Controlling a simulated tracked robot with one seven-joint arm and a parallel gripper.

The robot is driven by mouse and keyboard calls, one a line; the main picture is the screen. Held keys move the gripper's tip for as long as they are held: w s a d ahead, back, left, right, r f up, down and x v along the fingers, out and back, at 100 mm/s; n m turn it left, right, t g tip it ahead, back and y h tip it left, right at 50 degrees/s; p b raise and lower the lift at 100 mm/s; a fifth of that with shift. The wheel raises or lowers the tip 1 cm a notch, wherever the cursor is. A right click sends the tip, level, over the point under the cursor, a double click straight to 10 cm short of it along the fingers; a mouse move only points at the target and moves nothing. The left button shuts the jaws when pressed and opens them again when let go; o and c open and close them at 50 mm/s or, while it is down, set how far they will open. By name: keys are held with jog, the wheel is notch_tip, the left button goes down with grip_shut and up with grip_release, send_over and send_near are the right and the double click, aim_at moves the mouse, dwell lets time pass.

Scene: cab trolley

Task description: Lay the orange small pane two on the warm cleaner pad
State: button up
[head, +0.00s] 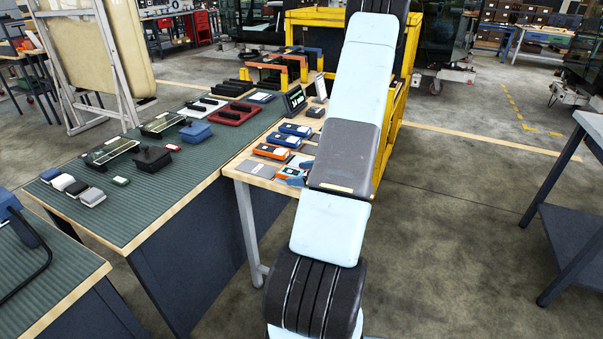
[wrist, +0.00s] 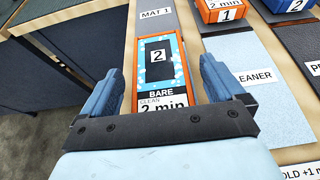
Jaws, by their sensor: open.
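The orange small pane two (wrist: 160,65) is an orange-rimmed slab with a dark face marked 2 and the words BARE, CLEAN and 2 min. It lies flat on the table, just below a grey strip labelled MAT 1. My gripper (wrist: 160,72) is open, with one blue finger on each side of the pane. I cannot tell whether either finger touches it. The warm cleaner pad (wrist: 243,52) is a flat light-blue sheet to the right, its label partly hidden behind the right finger. No pane shows on its visible part. In the head view my arm covers much of this area.
Another orange box (wrist: 222,9) marked 1 and a blue box marked 2 stand beyond the pad. A dark grey pad (wrist: 297,42) lies right of the cleaner pad. A green-topped bench (head: 140,205) with several small devices adjoins the wooden table. A yellow frame (head: 392,140) stands behind.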

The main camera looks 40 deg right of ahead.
jog(key=v, duration=1.2)
jog(key=w+a+r+n+g+y, duration=0.1)
jog(key=a+r+n+g, duration=0.2)
jog(key=a+r+n, duration=0.4)
jog(key=w+a+r+n+g, duration=0.2)
jog(key=a+r+n+g, duration=0.15)
jog(key=a, duration=0.65)
jog(key=w+a+r+n+g+y, duration=0.1)
jog(key=a+r+n+g, duration=0.1)
jog(key=a+r+n, duration=0.5)
jog(key=s+a+r+n+t+h, duration=0.1)
jog(key=s+a+r+n+h, duration=0.6)
jog(key=s+a+r+n, duration=0.4)
jog(key=s+a+n, duration=0.1)
jog(key=a+n, duration=0.2)
jog(key=shift+a+r+t, duration=0.25)
jog(key=shift+r+t, duration=0.1)
jog(key=shift+r, duration=0.05)
